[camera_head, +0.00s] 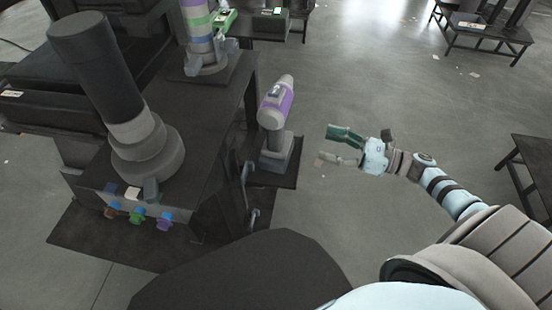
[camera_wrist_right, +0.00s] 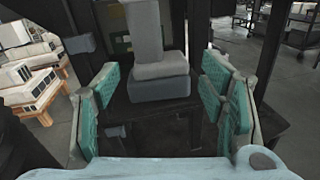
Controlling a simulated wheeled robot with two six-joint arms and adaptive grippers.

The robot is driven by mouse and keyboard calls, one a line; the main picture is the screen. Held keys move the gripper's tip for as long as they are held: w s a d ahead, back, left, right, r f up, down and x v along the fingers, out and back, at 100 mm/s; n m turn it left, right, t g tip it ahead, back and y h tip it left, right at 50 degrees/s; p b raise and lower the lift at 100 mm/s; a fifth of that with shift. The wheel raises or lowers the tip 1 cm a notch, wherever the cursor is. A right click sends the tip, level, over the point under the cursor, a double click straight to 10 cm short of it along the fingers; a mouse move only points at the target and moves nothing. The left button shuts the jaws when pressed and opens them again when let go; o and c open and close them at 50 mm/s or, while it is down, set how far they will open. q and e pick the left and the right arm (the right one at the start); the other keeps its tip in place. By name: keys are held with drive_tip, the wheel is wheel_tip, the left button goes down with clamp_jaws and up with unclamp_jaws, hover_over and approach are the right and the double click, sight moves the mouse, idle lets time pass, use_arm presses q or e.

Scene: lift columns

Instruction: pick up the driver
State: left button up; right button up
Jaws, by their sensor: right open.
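The driver (camera_head: 278,108), grey with a purple body, stands upright on a low dark shelf (camera_head: 285,180) beside the workbench. Its grey handle and block-shaped base also show in the right wrist view (camera_wrist_right: 159,85), between the fingers but farther ahead; its top is cut off there. My right gripper (camera_head: 330,146) is open and empty, to the right of the driver and apart from it, with its fingers pointing left. Its green-padded fingers frame both sides of the right wrist view (camera_wrist_right: 165,95). My left gripper does not show.
A dark workbench (camera_head: 205,115) stands left of the driver, bearing a tall dark column (camera_head: 105,85) and a column with coloured bands (camera_head: 200,35). Coloured knobs (camera_head: 137,216) line its front. Floor (camera_head: 350,90) is clear around the right gripper. Another dark table (camera_head: 535,160) stands at far right.

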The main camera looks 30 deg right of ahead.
sight(283, 135)
drive_tip(key=w+a, duration=0.3)
drive_tip(key=a, duration=0.1)
drive_tip(key=w+a+n, duration=0.1)
drive_tip(key=w+a, duration=0.2)
drive_tip(key=w+a+r+n+g+y, duration=0.1)
drive_tip(key=w+a, duration=0.2)
drive_tip(key=a, duration=0.1)
drive_tip(key=shift+a, duration=0.3)
clamp_jaws()
